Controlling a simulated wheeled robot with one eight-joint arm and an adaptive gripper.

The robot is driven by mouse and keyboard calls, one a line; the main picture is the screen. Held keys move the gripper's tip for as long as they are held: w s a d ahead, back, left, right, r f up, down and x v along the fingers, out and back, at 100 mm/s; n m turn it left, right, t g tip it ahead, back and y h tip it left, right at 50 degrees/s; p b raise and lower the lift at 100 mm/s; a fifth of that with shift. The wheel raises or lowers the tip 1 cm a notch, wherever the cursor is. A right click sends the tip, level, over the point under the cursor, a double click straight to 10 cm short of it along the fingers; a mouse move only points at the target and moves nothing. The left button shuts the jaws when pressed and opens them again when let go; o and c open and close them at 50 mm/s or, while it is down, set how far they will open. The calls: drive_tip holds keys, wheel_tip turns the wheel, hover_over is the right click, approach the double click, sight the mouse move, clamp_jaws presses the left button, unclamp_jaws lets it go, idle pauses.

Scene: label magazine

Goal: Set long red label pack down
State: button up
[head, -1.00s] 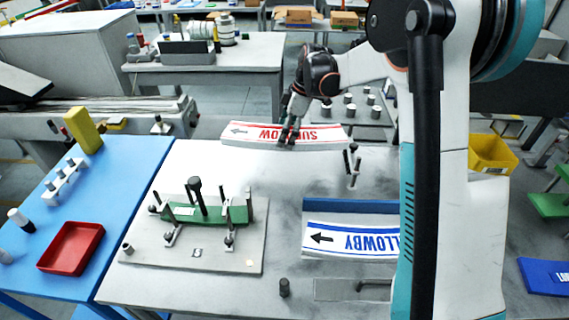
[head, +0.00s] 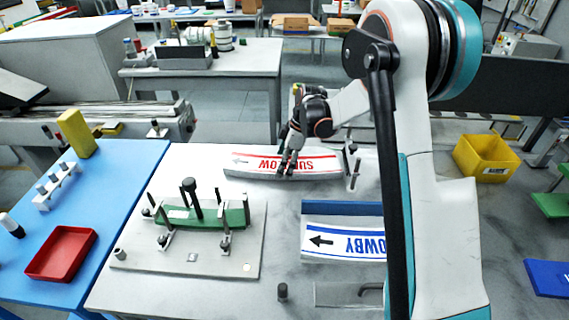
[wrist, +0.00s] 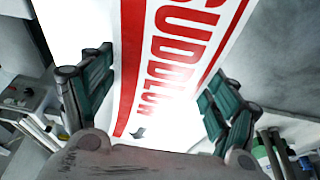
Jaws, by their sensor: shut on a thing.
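The long red label pack (head: 250,164) is white with red lettering and a small arrow, and lies level at the back of the grey table. It also fills the middle of the wrist view (wrist: 165,65). My gripper (head: 288,170) is shut on the pack near its middle, with one finger on each side of it in the wrist view (wrist: 150,100). Whether the pack's underside touches the table cannot be told. Part of its lettering is hidden behind my fingers.
A blue-lettered label pack (head: 335,243) lies in a blue-backed holder (head: 340,208) in front. A green fixture (head: 205,216) on a plate stands front left. A post stand (head: 353,165) is close to the pack's right end. Bare table lies between them.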

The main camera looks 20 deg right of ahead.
drive_tip(key=shift+f, duration=0.1)
drive_tip(key=o, duration=1.6)
drive_tip(key=shift+c, duration=0.2)
